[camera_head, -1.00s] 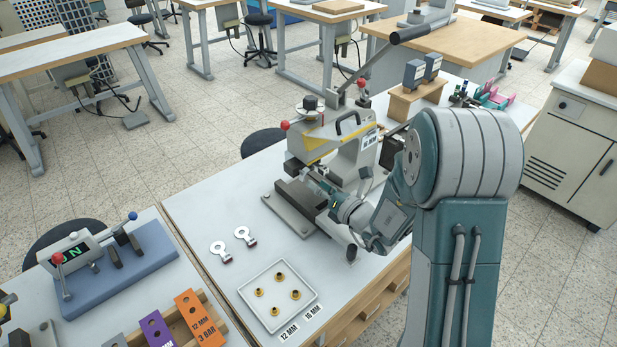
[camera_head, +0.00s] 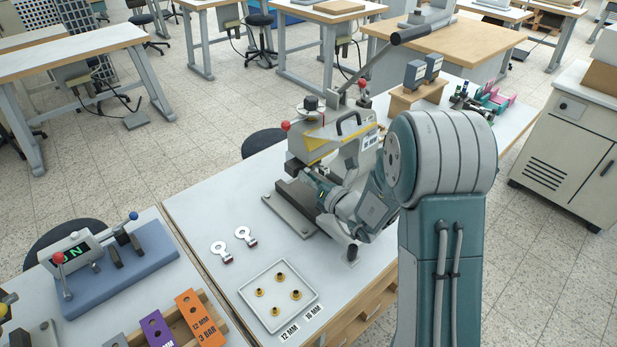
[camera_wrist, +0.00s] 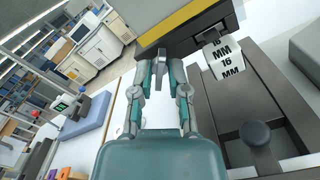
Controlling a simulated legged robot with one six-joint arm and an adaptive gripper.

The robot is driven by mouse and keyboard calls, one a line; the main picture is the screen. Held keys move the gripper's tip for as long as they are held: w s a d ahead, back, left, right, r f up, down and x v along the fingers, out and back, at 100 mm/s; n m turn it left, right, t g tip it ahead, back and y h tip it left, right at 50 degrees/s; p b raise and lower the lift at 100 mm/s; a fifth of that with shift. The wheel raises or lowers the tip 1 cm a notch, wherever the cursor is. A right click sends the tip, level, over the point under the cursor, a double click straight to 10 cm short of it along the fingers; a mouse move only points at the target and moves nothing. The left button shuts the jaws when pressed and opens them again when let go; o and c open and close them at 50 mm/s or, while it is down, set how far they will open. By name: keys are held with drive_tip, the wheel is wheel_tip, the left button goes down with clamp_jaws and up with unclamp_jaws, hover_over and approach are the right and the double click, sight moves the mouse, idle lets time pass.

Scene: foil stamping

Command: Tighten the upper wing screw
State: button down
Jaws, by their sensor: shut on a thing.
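The grey and yellow stamping press (camera_head: 328,132) stands on the white bench. My gripper (camera_wrist: 160,68) is at the press, under its yellow-striped head. In the wrist view its two fingers converge on a small grey piece (camera_wrist: 158,54) at the press head, which looks like the upper wing screw. The fingertips cover most of it, so its wings and thread cannot be made out. In the head view my gripper (camera_head: 322,193) is partly hidden by its own wrist and the screw is not distinguishable.
A "16 MM" tag (camera_wrist: 226,60) hangs right of my gripper in the wrist view. A dark round knob (camera_wrist: 255,133) stands on the press base. A tray (camera_head: 254,312) with brass rings and two key-like tags (camera_head: 245,236) lie on the bench's open left part.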

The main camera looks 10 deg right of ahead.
drive_tip(key=shift+m, duration=0.3)
drive_tip(key=shift+d+m, duration=0.1)
drive_tip(key=shift+m, duration=4.5)
drive_tip(key=shift+f, duration=0.1)
drive_tip(key=c, duration=0.6)
unclamp_jaws()
drive_tip(key=shift+w, duration=0.1)
drive_tip(key=shift+c, duration=0.2)
drive_tip(key=v, duration=1.2)
